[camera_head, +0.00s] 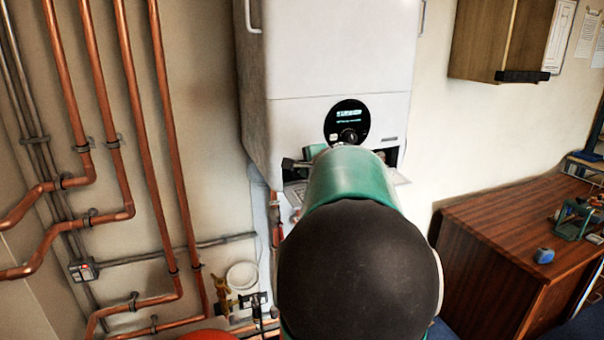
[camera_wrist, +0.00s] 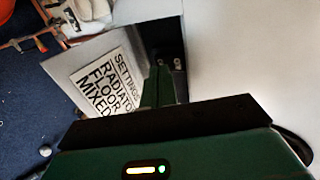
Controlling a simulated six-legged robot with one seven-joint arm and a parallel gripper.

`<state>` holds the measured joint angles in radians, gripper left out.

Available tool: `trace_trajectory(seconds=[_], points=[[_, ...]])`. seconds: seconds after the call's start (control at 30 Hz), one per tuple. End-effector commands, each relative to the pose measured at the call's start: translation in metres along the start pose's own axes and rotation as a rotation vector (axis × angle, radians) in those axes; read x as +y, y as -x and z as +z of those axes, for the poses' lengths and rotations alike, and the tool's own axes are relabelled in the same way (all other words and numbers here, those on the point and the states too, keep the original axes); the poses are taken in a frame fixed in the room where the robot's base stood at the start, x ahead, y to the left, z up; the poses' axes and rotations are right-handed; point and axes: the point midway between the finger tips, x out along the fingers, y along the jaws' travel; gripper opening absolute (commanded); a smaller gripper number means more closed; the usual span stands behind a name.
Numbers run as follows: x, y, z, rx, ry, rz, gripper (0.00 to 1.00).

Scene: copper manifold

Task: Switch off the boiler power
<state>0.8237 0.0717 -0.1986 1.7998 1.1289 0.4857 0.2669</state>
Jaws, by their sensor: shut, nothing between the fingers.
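The white boiler (camera_head: 335,50) hangs on the wall, with a round black display and dial (camera_head: 347,122) on its front. Below the dial, a flap (camera_head: 394,175) is folded down from an opening. In the wrist view, the flap carries a white label (camera_wrist: 105,85) reading SETTINGS, RADIATO, FLOOR, MIXED. My gripper (camera_wrist: 164,72) is shut and empty, its green fingers reaching toward the dark opening beside the label. Small light knobs (camera_wrist: 178,64) show inside the opening, just beyond the fingertips. I cannot tell whether the fingers touch anything. My arm hides much of the opening in the head view.
Copper pipes (camera_head: 135,110) run down the wall at left. Brass valve fittings (camera_head: 222,298) sit low below the boiler. A wooden desk (camera_head: 510,235) with a blue object (camera_head: 543,255) stands at right. A wooden wall cabinet (camera_head: 500,38) hangs at upper right.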

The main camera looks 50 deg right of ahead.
Motion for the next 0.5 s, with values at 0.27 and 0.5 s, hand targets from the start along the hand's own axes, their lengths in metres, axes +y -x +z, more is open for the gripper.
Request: trace_trajectory(seconds=[0.27,0.5], points=[[-0.0022,-0.0068,0.0000,0.000,-0.001,-0.001,0.00],[-0.0011,-0.0112,0.0004,-0.001,-0.001,0.001,0.00]])
